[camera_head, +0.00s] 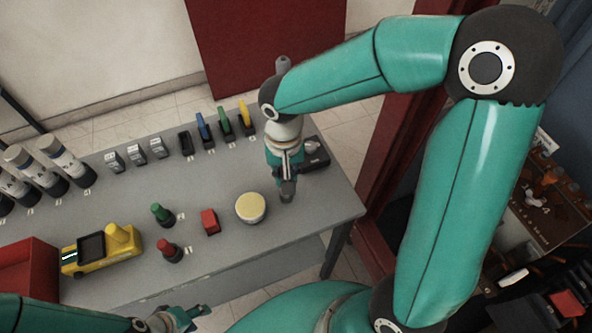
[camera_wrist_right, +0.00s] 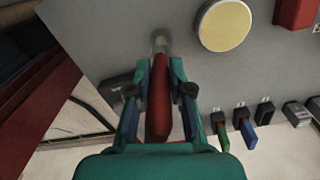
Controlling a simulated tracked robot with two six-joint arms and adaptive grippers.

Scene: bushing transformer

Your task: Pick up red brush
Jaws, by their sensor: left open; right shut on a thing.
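The red brush (camera_wrist_right: 159,100) is between the fingers of my right gripper (camera_wrist_right: 160,76) in the right wrist view, with its pale tip pointing away from the palm. My right gripper (camera_head: 286,172) is shut on it. In the head view this gripper hangs over the right part of the grey table, and the red of the brush is hidden there. My left gripper (camera_head: 182,319) is open and empty at the bottom of the head view, in front of the table's near edge.
Blue (camera_head: 203,128), green (camera_head: 225,124) and yellow (camera_head: 245,118) handled things stand along the back of the table (camera_head: 130,192). A round cream-topped pot (camera_head: 251,207), a red block (camera_head: 210,221), red and green knobbed pieces and a yellow device (camera_head: 100,250) lie nearer.

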